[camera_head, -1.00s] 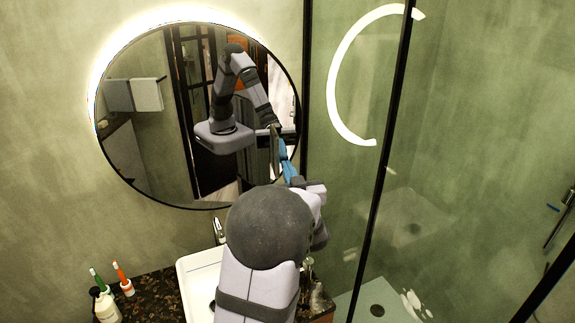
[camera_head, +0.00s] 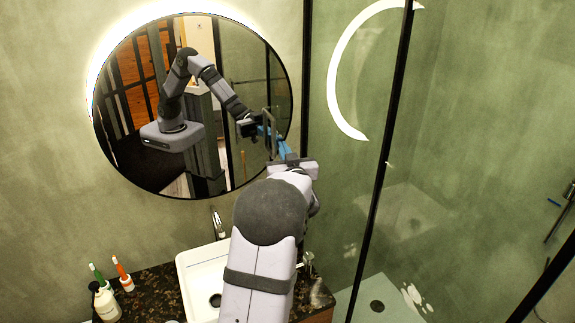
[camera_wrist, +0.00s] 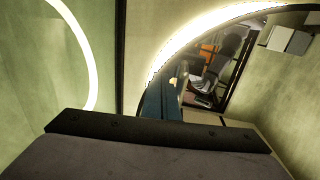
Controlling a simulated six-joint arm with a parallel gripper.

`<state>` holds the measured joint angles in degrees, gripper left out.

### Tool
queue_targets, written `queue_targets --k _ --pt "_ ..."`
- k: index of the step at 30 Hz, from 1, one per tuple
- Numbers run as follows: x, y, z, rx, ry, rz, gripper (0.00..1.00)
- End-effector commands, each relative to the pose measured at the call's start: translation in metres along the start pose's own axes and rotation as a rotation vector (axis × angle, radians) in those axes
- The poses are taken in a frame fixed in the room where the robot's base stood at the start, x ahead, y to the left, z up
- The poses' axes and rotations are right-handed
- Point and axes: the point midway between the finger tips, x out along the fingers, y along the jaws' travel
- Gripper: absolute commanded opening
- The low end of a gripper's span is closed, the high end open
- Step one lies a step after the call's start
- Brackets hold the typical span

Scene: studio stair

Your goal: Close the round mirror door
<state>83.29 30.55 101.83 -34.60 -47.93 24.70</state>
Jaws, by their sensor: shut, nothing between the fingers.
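The round mirror door (camera_head: 125,150) has a dark rim and a bright ring of light behind it at its left and top. My gripper (camera_head: 285,149), with blue fingers, is at the mirror's lower right edge in the head view. The fingers are shut with nothing between them. Their tips are at or very near the rim; I cannot tell if they touch. In the wrist view the mirror (camera_wrist: 275,62) fills the right side and a blue finger (camera_wrist: 163,95) shows by its edge. The mirror's hinge and any remaining gap behind it are hidden.
A glass shower panel with a dark frame (camera_head: 388,140) stands close to the right of my arm. Below are a white sink (camera_head: 196,270), a faucet (camera_head: 217,222), a soap bottle (camera_head: 106,303) and toothbrushes in holders (camera_head: 127,284) on a dark counter (camera_head: 155,295).

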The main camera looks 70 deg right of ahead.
Motion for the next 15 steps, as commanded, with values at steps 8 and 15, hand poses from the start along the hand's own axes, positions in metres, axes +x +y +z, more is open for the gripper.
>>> queue_targets --k 8,15 --pt "0.0079 -0.0003 -0.0003 0.001 0.0 0.0 0.0" --pt "0.0012 0.0019 0.0 0.001 0.0 0.002 0.0"
